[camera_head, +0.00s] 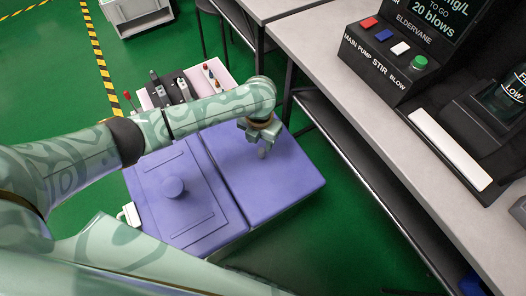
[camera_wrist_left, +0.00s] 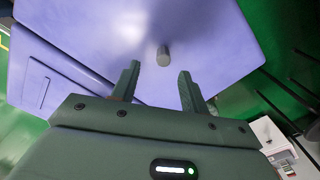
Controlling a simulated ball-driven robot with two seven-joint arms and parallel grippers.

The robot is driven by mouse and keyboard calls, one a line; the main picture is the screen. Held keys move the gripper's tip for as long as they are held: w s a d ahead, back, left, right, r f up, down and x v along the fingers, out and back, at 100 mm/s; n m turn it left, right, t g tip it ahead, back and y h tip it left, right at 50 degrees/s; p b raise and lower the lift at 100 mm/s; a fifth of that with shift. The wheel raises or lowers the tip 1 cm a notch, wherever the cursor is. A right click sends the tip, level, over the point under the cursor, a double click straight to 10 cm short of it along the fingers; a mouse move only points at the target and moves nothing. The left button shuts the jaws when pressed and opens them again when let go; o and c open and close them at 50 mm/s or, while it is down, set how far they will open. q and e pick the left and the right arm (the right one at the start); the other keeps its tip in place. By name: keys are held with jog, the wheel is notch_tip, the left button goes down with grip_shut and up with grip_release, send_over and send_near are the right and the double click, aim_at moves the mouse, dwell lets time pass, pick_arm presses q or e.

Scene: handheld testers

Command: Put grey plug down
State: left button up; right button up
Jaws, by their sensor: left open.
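The grey plug (camera_head: 262,153) is a small cylinder on the right-hand purple lid (camera_head: 290,185). In the left wrist view the plug (camera_wrist_left: 163,55) appears upright on the purple surface, just beyond the fingertips and in line with the gap between them. My left gripper (camera_head: 257,138) is above the lid, close to the plug. In the wrist view its fingers (camera_wrist_left: 159,70) are apart with nothing between them, and they do not grip the plug. My right gripper is not in view.
Behind my arm is a pale tray (camera_head: 216,72) with small tools. A grey bench (camera_head: 330,38) with a black tester (camera_head: 405,55) stands at the right. Green floor shows around.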

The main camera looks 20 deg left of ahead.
aim_at(262, 150)
pick_arm(q)
jog(key=f+b, duration=0.2)
jog(key=f, duration=0.1)
jog(key=f+b, duration=0.1)
jog(key=f, duration=0.1)
jog(key=shift+d, duration=0.25)
jog(key=shift+w, duration=0.1)
jog(key=shift+r, duration=0.15)
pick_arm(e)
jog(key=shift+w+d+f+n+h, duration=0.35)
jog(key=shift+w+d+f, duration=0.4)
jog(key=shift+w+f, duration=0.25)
pick_arm(q)
grip_shut()
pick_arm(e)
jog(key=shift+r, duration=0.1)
